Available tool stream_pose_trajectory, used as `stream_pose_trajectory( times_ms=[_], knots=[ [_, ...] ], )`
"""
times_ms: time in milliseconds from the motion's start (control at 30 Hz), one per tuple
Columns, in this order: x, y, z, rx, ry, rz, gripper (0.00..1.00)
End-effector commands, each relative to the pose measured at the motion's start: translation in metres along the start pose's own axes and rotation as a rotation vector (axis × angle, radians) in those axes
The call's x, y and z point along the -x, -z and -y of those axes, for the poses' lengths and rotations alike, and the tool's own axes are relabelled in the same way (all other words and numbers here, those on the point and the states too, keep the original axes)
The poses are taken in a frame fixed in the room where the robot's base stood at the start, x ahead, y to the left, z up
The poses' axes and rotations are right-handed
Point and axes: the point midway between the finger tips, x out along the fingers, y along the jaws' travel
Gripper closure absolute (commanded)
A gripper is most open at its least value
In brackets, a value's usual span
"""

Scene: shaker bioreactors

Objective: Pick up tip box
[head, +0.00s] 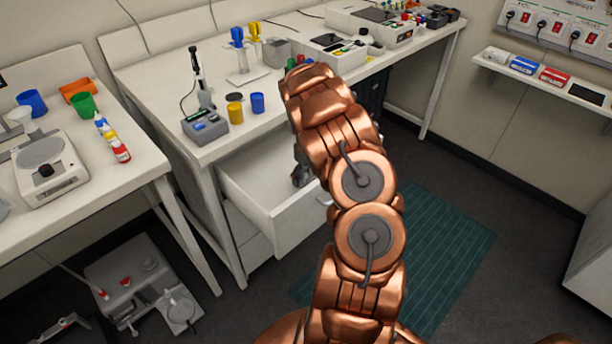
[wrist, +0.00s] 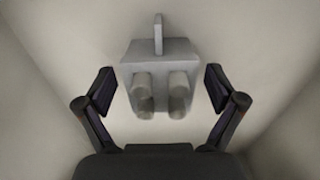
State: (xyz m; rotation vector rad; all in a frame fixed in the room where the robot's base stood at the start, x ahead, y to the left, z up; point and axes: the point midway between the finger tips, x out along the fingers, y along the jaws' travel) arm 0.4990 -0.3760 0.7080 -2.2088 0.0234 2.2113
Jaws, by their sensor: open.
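In the wrist view a grey block-like object (wrist: 160,62), likely the tip box, sits in the pale drawer. It has an upright tab on top and two rounded, cylinder-like parts on its near side. My gripper (wrist: 159,82) is open, with one finger on each side of it and a visible gap to both. In the head view my gripper (head: 302,175) is mostly hidden behind my copper arm, inside the open drawer (head: 287,230). The object in the drawer cannot be seen in that view.
The drawer walls rise close around my gripper. The bench above (head: 215,150) holds a small grey-blue device (head: 205,127), a yellow cup (head: 235,112) and a blue cup (head: 257,103). A second bench (head: 90,190) stands at left. Equipment (head: 145,285) lies on the floor at lower left.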

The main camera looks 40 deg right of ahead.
Motion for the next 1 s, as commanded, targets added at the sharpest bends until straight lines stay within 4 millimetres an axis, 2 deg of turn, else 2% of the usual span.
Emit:
stream_pose_trajectory(
  times_ms=[133, 367, 1000],
  knots=[
    [-0.0114, -0.0006, 0.0004, -0.001, 0.001, 0.001, 0.07],
    [-0.0129, 0.0000, 0.0001, -0.001, 0.000, -0.001, 0.07],
    [-0.0128, 0.0003, 0.0001, 0.000, -0.001, -0.001, 0.72]
  ],
)
